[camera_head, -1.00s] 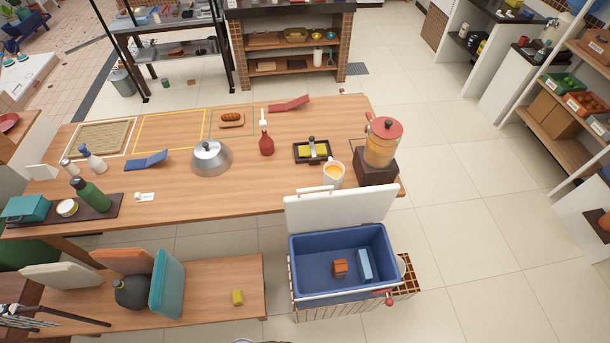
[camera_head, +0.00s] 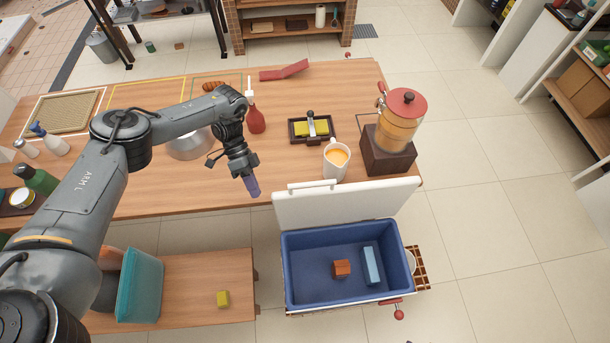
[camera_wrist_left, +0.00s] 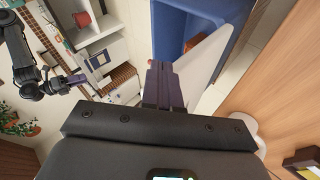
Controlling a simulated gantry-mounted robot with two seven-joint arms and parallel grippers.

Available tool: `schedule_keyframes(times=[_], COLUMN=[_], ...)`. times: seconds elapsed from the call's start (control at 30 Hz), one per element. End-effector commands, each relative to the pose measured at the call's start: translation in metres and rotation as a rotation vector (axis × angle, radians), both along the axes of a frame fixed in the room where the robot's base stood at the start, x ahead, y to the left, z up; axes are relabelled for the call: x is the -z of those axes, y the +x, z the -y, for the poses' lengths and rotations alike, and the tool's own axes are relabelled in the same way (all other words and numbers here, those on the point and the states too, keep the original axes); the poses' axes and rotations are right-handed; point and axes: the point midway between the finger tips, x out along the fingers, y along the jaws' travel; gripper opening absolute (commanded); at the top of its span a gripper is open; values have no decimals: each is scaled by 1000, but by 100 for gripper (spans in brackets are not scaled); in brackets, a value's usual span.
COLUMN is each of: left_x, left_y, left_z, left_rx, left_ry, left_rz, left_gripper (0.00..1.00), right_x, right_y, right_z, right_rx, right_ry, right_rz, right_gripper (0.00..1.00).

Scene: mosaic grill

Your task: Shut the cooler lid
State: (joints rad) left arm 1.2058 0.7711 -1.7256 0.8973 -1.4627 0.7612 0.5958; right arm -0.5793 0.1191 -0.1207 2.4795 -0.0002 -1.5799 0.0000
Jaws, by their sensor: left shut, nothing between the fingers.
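In the left wrist view the lid (camera_wrist_left: 205,68) and blue cooler wall (camera_wrist_left: 180,28) lie just beyond my fingers. My left gripper (camera_head: 253,188) is shut and empty, over the table's front edge, left of the lid and apart from it in the head view. Its closed fingers (camera_wrist_left: 160,85) also show in the wrist view. My right gripper (camera_wrist_left: 76,79) shows small in the wrist view; its jaws are unclear.
An orange block (camera_head: 341,268) and a light blue block (camera_head: 372,264) lie inside the cooler. A cup of orange drink (camera_head: 336,160) and a red-topped dispenser (camera_head: 397,120) stand on the table behind the lid. A low bench (camera_head: 205,275) is left of the cooler.

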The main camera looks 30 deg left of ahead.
Motion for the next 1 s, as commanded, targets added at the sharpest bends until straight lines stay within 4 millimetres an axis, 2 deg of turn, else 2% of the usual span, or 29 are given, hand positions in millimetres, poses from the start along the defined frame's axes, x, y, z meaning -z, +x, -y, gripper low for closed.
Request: schedule_keyframes(times=[0.03,0.2,0.3,0.4,0.53,0.67,1.0], left_x=[-11,-59,-80,-91,-90,-81,-36], left_y=[21,67,83,92,93,92,84], left_z=[-15,-37,-40,-39,-35,-28,4], left_rx=[-16,-42,-48,-48,-47,-47,-47], left_ry=[24,51,50,49,46,45,44], left_rz=[51,181,233,260,267,266,264], left_gripper=[0,0,0,0,0,0,0], right_x=[12,24,28,30,31,33,40], right_y=[0,0,-1,-1,-1,-1,0], right_z=[0,1,1,1,1,1,0], right_rx=[-1,-1,-2,-2,-2,-2,2], right_ry=[-1,-2,-4,-4,-4,-4,0], right_rz=[0,0,-1,-2,-1,-1,-1], right_gripper=[43,43,43,43,43,43,43])
